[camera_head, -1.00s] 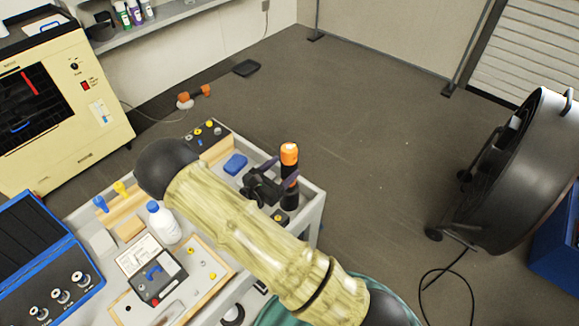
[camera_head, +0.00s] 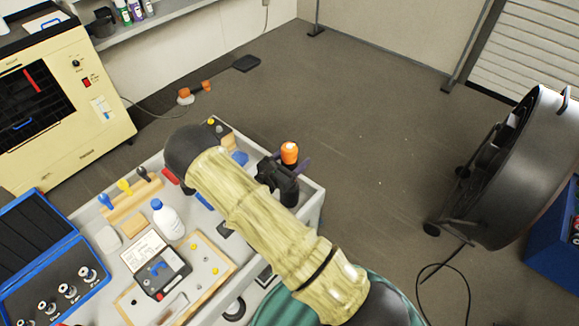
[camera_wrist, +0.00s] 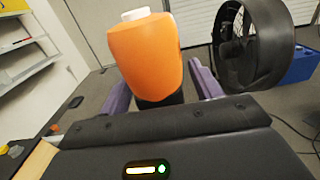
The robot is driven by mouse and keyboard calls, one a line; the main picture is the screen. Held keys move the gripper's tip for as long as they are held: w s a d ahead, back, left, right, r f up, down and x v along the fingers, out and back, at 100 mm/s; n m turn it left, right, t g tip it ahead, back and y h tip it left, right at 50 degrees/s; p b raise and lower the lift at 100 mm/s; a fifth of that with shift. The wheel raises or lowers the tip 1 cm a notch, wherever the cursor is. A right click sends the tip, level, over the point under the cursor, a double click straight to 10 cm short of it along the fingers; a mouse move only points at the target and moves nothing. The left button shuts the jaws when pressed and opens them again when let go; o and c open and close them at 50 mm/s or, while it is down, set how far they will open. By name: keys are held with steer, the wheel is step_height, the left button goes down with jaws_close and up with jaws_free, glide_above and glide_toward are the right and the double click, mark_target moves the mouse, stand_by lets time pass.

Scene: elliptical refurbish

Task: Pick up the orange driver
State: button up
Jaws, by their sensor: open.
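The orange driver (camera_head: 289,152) stands upright at the right end of the grey cart, its orange top showing above my gripper. In the wrist view its rounded orange body (camera_wrist: 147,57) with a white cap is large and close, with a black part below it. My gripper (camera_wrist: 160,90) is open, with one purple finger on each side of the driver's black part. Whether either finger touches it I cannot tell. In the head view my gripper (camera_head: 288,172) and arm hide much of the driver's lower part.
The cart (camera_head: 312,196) holds a white bottle (camera_head: 167,219), a black instrument box (camera_head: 160,272) and a blue open case (camera_head: 88,295) of sockets. A large black fan (camera_head: 520,175) stands on the floor at right.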

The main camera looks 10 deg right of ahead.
mark_target(293, 143)
stand_by(0.3)
jaws_close()
step_height(293, 143, up, 10)
steer(key=shift+r+b, duration=0.1)
steer(key=shift+b, duration=1)
steer(key=c, duration=0.8)
jaws_free()
jaws_close()
steer(key=shift+w, duration=0.1)
